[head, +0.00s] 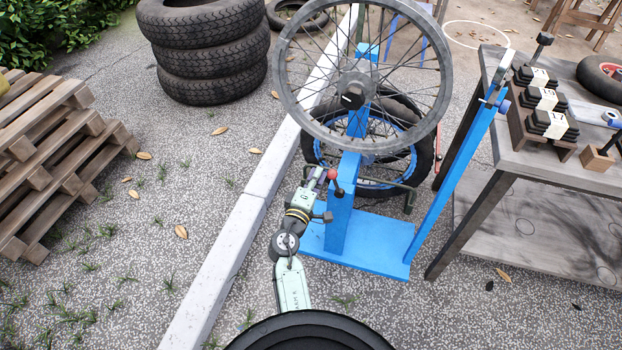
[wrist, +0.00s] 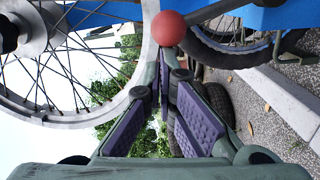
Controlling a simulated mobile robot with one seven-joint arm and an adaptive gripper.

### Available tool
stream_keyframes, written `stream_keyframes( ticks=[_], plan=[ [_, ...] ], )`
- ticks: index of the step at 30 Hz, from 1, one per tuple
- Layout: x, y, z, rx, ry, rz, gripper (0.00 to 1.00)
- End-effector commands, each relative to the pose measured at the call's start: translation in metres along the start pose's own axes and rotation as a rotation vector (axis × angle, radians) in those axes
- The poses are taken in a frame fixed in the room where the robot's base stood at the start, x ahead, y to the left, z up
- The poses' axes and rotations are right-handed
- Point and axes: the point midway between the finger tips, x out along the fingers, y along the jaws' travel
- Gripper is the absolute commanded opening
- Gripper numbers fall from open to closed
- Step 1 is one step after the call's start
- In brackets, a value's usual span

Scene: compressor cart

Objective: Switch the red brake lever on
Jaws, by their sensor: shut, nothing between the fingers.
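The brake lever has a round red knob (head: 332,174) on a dark stem. It stands at the blue post of the wheel stand (head: 340,215). In the wrist view the red knob (wrist: 169,28) is large and close, just beyond the fingertips near the top edge. My gripper (head: 322,174) is just left of the knob in the head view. In the wrist view my gripper (wrist: 163,78) has its purple-padded fingers drawn together at the tips, with nothing held. I cannot tell whether the fingertips touch the knob.
A spoked wheel (head: 298,100) hangs on the stand above my gripper. A tyre with a blue rim (head: 425,158) is behind the post. A workbench (head: 550,170) stands at right, stacked tyres (head: 210,60) at the back left and pallets (head: 60,150) at left. Open paving lies between.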

Motion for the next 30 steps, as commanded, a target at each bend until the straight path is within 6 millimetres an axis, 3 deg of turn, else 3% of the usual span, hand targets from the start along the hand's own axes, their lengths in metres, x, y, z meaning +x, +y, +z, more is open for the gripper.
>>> stream_keyframes(
  ticks=[18, 30],
  plan=[
    [0.003, 0.023, 0.067, 0.553, -0.005, -0.028, 0.0],
    [0.005, 0.024, 0.089, 0.74, -0.003, -0.038, 0.0]
  ],
)
